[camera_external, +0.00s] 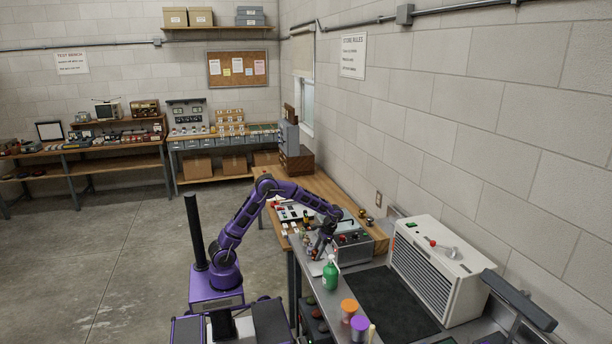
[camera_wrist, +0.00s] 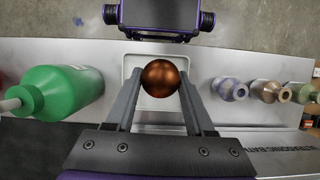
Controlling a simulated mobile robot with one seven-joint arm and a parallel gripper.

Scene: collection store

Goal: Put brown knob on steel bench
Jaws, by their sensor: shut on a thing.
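The brown knob (camera_wrist: 160,78), a shiny copper-brown ball, sits between the two fingers of my gripper (camera_wrist: 160,92) in the wrist view, and the fingers are shut on it. A small white tray (camera_wrist: 133,88) lies behind the knob in that view; I cannot tell how far the knob is above it. The steel bench (camera_wrist: 240,58) is the pale grey surface around the tray. In the external view my gripper (camera_external: 318,252) points down over the far end of the steel bench (camera_external: 332,305), and the knob is too small to make out there.
A green bottle (camera_wrist: 62,90) stands close on the left in the wrist view, and small bottles (camera_wrist: 230,89) stand in a row on the right. In the external view a dark mat (camera_external: 392,300), a white vented unit (camera_external: 440,265) and orange-topped (camera_external: 349,306) and purple-topped (camera_external: 360,324) items are nearer.

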